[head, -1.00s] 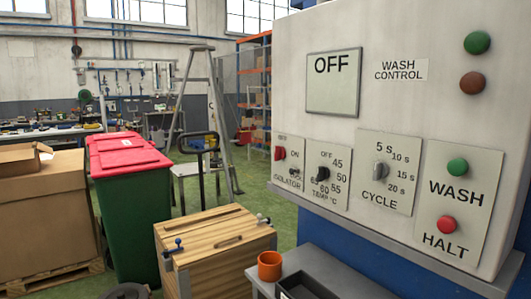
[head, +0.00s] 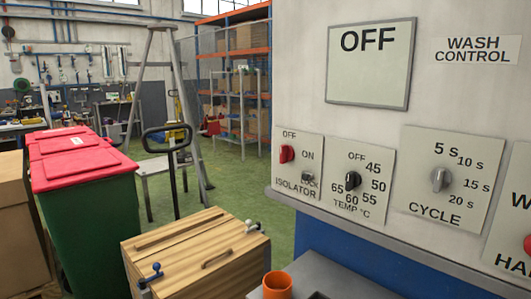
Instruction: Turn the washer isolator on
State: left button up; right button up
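The washer isolator is a small plate (head: 298,172) at the lower left of the wash control panel (head: 450,105). It carries a red knob (head: 287,154) beside the OFF mark, with ON to its right and a small grey lock piece (head: 308,178) below. The red knob sits near OFF. A display (head: 369,62) above reads OFF. Neither gripper shows in the head view.
Right of the isolator are a black temperature knob (head: 352,181) and a grey cycle knob (head: 440,179). A ledge (head: 390,246) runs below the panel. An orange cup (head: 277,286), a wooden crate (head: 195,250) and a green bin (head: 85,220) with a red lid stand left.

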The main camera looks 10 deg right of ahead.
aim_at(287, 152)
jog(key=i+j+z, duration=0.1)
jog(key=i+j, duration=0.6)
jog(key=j, duration=0.1)
